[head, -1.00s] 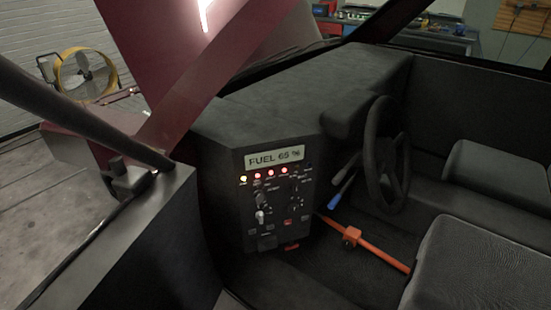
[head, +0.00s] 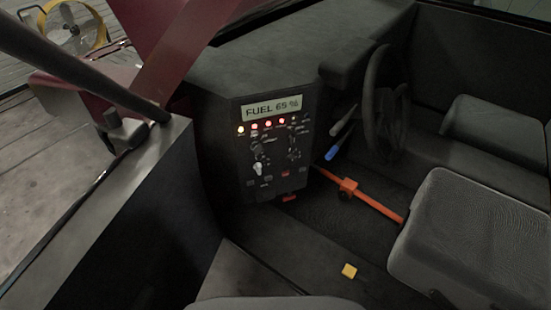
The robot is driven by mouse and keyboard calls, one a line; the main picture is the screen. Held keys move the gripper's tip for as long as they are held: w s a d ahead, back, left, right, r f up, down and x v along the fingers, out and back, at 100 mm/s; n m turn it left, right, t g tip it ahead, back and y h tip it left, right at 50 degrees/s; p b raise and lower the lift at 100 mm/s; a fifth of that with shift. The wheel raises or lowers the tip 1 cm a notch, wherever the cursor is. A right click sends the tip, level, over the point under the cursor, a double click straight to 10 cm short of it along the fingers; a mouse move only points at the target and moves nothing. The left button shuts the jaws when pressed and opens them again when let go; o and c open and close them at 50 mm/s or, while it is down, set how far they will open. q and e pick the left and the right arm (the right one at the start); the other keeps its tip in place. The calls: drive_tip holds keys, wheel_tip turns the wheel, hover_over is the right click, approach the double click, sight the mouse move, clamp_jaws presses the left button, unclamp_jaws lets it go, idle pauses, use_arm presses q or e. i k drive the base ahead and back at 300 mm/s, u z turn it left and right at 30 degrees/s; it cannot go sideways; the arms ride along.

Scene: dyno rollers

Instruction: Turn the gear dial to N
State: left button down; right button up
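The control panel (head: 247,185) stands left of the steering wheel, on the front of the dark dashboard. A dark knob (head: 258,151) sits on its left half, above a light key-like switch (head: 258,169). Another small dark control (head: 294,154) with small markings sits on the right half. Which one is the gear dial, and where it points, is too small to read. Neither of my grippers is in view.
The steering wheel (head: 371,110), a blue-tipped lever (head: 333,152), an orange bar (head: 375,204) and a grey seat (head: 475,235) are to the right. A yellow block (head: 349,271) is on the floor.

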sight(257, 166)
drive_tip(key=u, duration=0.4)
drive_tip(key=k, duration=1.05)
drive_tip(key=z, duration=1.1)
drive_tip(key=i, duration=0.5)
drive_tip(key=u, duration=0.05)
